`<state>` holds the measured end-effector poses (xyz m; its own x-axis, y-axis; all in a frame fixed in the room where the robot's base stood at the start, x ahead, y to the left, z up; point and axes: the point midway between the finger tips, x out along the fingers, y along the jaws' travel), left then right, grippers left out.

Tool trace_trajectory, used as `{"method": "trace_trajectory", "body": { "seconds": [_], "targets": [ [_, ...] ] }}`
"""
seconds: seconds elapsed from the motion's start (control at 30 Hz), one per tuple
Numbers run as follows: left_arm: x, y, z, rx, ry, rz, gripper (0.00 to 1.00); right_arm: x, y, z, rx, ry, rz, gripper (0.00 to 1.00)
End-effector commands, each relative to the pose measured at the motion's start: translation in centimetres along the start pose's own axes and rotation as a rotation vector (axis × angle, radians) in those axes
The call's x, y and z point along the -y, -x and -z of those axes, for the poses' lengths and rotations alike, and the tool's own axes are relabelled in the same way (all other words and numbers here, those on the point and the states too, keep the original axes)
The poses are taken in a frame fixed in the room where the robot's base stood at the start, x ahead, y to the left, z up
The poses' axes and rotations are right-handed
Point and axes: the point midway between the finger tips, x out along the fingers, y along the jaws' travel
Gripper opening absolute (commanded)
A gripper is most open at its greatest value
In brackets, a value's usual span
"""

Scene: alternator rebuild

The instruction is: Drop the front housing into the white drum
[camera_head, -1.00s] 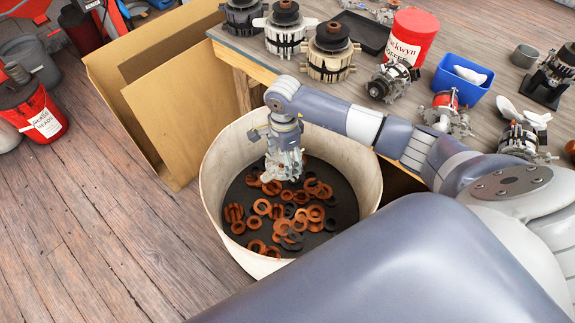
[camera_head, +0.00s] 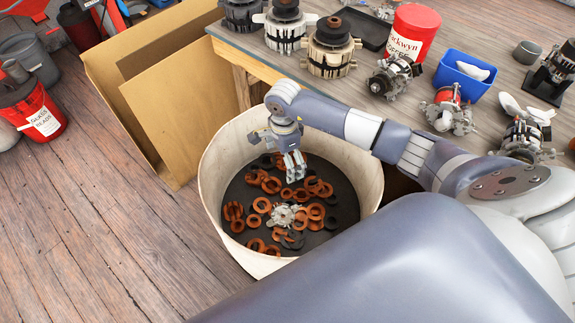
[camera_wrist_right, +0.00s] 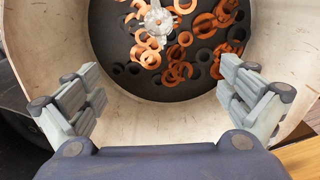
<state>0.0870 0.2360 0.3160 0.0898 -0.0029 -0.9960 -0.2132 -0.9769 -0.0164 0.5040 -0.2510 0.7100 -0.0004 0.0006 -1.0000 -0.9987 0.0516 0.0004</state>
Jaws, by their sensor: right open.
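The front housing (camera_head: 286,215), a pale silvery casting, lies among the rings at the bottom of the white drum (camera_head: 214,165). It also shows in the right wrist view (camera_wrist_right: 157,22), near the top, apart from my fingers. My right gripper (camera_head: 294,168) points down inside the drum's opening, above the housing. In the right wrist view its fingers (camera_wrist_right: 160,92) are spread wide with nothing between them. My left gripper is not in view.
Several copper and dark rings (camera_head: 312,187) cover the drum's dark floor. A cardboard box (camera_head: 180,100) stands behind left. The workbench (camera_head: 410,120) behind carries alternators, a red can (camera_head: 412,32) and a blue bin (camera_head: 462,78).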

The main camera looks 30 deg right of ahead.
Motion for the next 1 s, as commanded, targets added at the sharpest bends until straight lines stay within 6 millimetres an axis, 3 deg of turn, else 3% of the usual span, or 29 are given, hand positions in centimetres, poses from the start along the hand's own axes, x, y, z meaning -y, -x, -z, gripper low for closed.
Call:
{"method": "trace_trajectory", "body": {
  "seconds": [0.17, 0.5, 0.7, 1.0],
  "targets": [
    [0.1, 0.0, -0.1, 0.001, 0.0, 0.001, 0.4, 0.1, 0.9, 0.1, -0.001, -0.001, 0.001, 0.98],
    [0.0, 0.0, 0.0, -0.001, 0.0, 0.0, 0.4, 0.2, 7.8, 0.1, -0.001, 0.001, 0.006, 0.98],
    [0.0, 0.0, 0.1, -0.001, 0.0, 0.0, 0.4, 0.1, 10.9, 0.0, 0.0, 0.0, 0.003, 0.98],
    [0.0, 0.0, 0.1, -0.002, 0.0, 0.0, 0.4, 0.0, 12.0, 0.0, 0.0, 0.0, 0.0, 0.98]
  ]
}}
